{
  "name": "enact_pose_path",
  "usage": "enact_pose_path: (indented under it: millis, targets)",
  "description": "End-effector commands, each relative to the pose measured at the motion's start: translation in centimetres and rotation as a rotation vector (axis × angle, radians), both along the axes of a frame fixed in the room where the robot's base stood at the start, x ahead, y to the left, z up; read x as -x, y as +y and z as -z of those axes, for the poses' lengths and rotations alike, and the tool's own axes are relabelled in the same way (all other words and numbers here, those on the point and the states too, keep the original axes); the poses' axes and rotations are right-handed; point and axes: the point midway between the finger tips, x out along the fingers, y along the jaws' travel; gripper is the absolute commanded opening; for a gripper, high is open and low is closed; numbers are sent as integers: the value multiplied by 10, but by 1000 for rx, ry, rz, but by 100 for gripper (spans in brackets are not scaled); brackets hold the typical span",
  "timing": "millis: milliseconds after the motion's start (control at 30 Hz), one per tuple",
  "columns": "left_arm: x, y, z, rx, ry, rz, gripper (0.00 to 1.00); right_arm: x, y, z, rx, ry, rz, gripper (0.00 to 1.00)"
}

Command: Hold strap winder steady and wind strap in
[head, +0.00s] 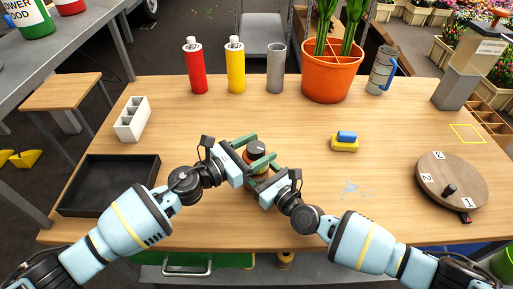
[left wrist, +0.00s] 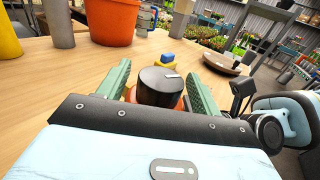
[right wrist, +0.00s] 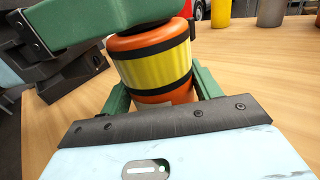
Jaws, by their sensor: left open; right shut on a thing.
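The strap winder is an upright orange cylinder with a black knob (head: 256,147) on top. It stands at the table's middle, partly hidden by my grippers. In the right wrist view its orange body (right wrist: 150,42) carries a yellow band between black bands. My right gripper (right wrist: 160,88) is shut on the lower body from both sides. My left gripper (head: 253,151) is open, its green fingers either side of the black knob. In the left wrist view the knob (left wrist: 160,86), with a white mark, sits between the fingers with gaps visible. No loose strap end shows.
A black tray (head: 110,184) and white holder (head: 132,119) are at left. Red (head: 195,70) and yellow bottles (head: 236,68), a grey cylinder (head: 276,70) and an orange pot (head: 331,80) stand behind. A sponge (head: 344,144) and round numbered board (head: 452,181) are right.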

Motion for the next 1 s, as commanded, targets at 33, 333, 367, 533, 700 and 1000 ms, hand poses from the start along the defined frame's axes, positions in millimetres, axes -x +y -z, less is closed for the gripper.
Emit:
enact_pose_path:
  millis: [33,333,367,533,700,1000]
  targets:
    - [0,-1,0,0,0,0,65,0,0,1,0,2,-1,29]
    - [0,-1,0,0,0,1,54,0,0,1,0,2,-1,29]
    - [0,-1,0,0,0,1,50,0,0,1,0,2,-1,29]
    - [0,-1,0,0,0,1,28,0,0,1,0,2,-1,29]
    - [0,-1,0,0,0,2,20,0,0,1,0,2,-1,29]
    - [-1,-2,0,0,1,67,20,0,0,1,0,2,-1,29]
